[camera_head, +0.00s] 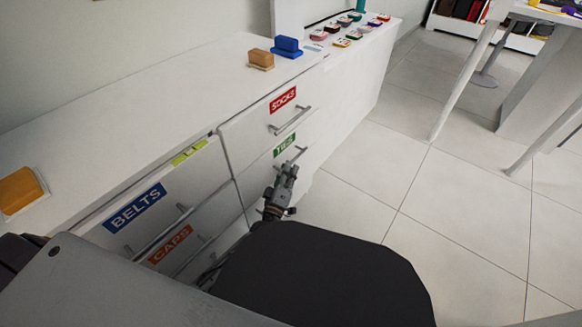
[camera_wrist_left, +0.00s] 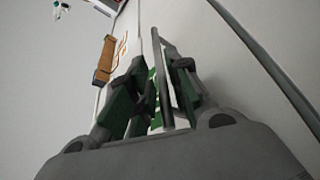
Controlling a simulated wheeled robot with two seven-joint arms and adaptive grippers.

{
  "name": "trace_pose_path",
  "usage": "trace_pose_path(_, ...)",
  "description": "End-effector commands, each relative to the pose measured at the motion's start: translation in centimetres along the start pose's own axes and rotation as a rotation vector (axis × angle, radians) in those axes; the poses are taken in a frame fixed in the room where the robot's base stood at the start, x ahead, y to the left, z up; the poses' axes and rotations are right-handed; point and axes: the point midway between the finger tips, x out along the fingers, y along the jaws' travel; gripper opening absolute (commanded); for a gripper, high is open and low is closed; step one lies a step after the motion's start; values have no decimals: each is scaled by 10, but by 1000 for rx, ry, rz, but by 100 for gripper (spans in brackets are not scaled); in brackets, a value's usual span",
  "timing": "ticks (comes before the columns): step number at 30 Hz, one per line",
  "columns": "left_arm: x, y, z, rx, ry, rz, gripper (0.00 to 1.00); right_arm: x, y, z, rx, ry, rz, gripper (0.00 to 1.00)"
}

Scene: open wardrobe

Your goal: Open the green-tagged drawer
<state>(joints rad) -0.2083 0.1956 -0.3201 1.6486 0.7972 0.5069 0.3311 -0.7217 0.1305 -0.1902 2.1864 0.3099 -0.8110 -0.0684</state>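The green-tagged drawer, marked TIES (camera_head: 285,145), is in the white cabinet's right column, under the red-tagged SOCKS drawer (camera_head: 283,100). Its front looks flush with the cabinet. My left gripper (camera_head: 287,170) is at its bar handle, partly hiding it in the head view. In the left wrist view, the grey handle bar (camera_wrist_left: 157,60) runs between the two spread fingers of my left gripper (camera_wrist_left: 160,75), with small gaps visible. Part of the green tag shows behind the bar. My right gripper is not in view.
Brown and blue blocks and several small items sit on the cabinet top (camera_head: 180,90).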

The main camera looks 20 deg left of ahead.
Motion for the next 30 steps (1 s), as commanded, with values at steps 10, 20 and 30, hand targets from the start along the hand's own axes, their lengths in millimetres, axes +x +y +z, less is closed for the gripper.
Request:
trace_pose_path(10,25,0,0,0,0,0,19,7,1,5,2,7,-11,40)
trace_pose_path(20,27,0,0,0,0,0,19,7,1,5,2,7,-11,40)
trace_pose_path(30,27,0,0,0,0,0,0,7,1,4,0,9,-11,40)
